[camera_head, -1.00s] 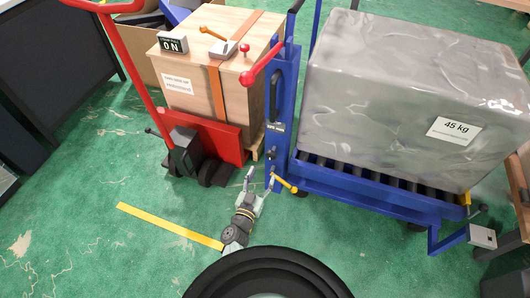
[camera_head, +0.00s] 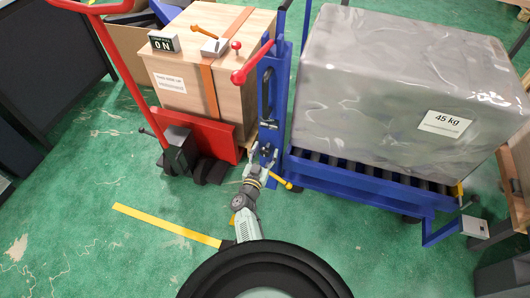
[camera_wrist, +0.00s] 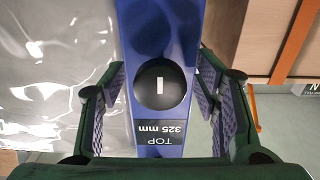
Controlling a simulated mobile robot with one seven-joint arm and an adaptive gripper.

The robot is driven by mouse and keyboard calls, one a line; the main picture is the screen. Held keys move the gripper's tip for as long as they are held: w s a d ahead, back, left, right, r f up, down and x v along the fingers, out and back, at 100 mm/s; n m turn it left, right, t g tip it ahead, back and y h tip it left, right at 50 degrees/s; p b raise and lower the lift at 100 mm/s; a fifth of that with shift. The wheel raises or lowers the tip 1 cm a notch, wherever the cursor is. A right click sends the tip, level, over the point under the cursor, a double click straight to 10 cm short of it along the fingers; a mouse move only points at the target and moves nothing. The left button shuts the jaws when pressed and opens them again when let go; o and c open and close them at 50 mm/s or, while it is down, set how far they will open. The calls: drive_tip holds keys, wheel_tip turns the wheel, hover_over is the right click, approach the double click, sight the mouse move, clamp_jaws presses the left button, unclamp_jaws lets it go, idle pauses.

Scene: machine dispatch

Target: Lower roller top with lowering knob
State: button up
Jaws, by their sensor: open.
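A black round knob (camera_wrist: 160,86) with a white bar mark sits on the blue post of the lift table in the wrist view. A label (camera_wrist: 160,133) reading "TOP 325 mm" upside down is beside it. My gripper (camera_wrist: 161,80) is open, one finger on each side of the post, with the knob between them in the picture; contact is not clear. In the head view my gripper (camera_head: 263,160) is low at the blue post (camera_head: 273,95) and hides the knob. The roller top (camera_head: 375,182) carries a grey wrapped load (camera_head: 400,90) marked 45 kg.
A yellow lever (camera_head: 281,181) sticks out beside my gripper. A red pallet truck (camera_head: 215,133) with a wooden crate (camera_head: 190,85) stands close on the left. A grey box (camera_head: 478,226) sits at the front right corner. Green floor is free at left, with a yellow strip (camera_head: 165,225).

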drive_tip(key=c, duration=1.2)
drive_tip(key=shift+f+m, duration=0.1)
drive_tip(key=shift+m, duration=0.2)
drive_tip(key=m+b, duration=0.2)
drive_tip(key=m, duration=0.1)
drive_tip(key=shift+a+m, duration=0.1)
drive_tip(key=shift+m, duration=0.3)
drive_tip(key=m+b, duration=0.1)
drive_tip(key=m, duration=0.3)
drive_tip(key=shift+m, duration=0.3)
drive_tip(key=m+b, duration=0.2)
drive_tip(key=m, duration=0.3)
drive_tip(key=shift+r+m+b, duration=0.2)
drive_tip(key=shift+m+b, duration=0.35)
drive_tip(key=shift+m, duration=1.45)
